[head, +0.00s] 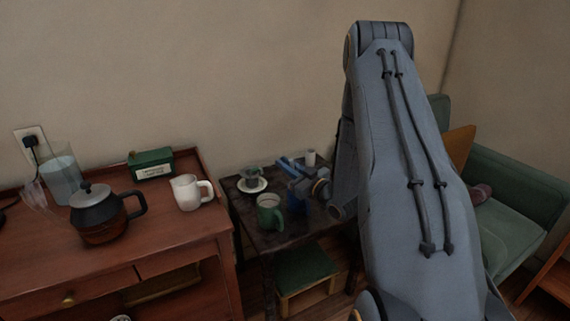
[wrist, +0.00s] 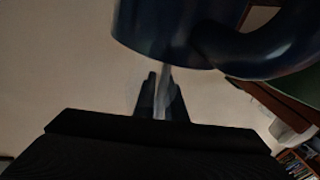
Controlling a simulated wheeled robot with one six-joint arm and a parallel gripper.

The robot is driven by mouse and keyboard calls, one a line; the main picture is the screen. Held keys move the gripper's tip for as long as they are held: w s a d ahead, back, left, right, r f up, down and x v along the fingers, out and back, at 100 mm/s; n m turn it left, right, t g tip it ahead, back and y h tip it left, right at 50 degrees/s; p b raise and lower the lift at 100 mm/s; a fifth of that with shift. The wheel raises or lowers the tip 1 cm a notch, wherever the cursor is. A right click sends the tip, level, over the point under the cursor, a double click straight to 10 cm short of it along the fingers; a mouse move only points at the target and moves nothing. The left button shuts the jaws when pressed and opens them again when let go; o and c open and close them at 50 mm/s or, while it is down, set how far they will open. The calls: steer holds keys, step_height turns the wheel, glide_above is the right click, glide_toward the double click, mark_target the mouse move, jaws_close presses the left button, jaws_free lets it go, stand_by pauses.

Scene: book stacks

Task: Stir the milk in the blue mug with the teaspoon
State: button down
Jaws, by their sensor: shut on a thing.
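The blue mug (head: 297,203) stands on the small dark table (head: 262,236), partly hidden by my gripper (head: 288,166) just above it. In the wrist view the mug (wrist: 165,30) fills the top, its handle to the right. There my gripper (wrist: 160,88) is shut on the thin metal handle of the teaspoon (wrist: 164,73). The handle runs from the fingertips to the mug's edge. The spoon's bowl is out of sight, and I cannot tell how deep it sits. The milk is not visible.
A green mug (head: 270,213) stands close left of the blue mug. A small cup on a saucer (head: 251,186) and a white cylinder (head: 311,157) are behind. A white pitcher (head: 187,193) and dark kettle (head: 98,212) stand on the wooden cabinet (head: 165,238) at left.

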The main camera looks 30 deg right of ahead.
step_height(320, 180, up, 6)
steer(key=a+p, duration=0.1)
steer(key=p, duration=0.3)
steer(key=shift+w, duration=0.3)
stand_by(0.3)
steer(key=shift+a, duration=0.1)
steer(key=shift+r, duration=0.15)
stand_by(0.4)
steer(key=shift+r+p, duration=1.8)
steer(key=shift+r, duration=0.65)
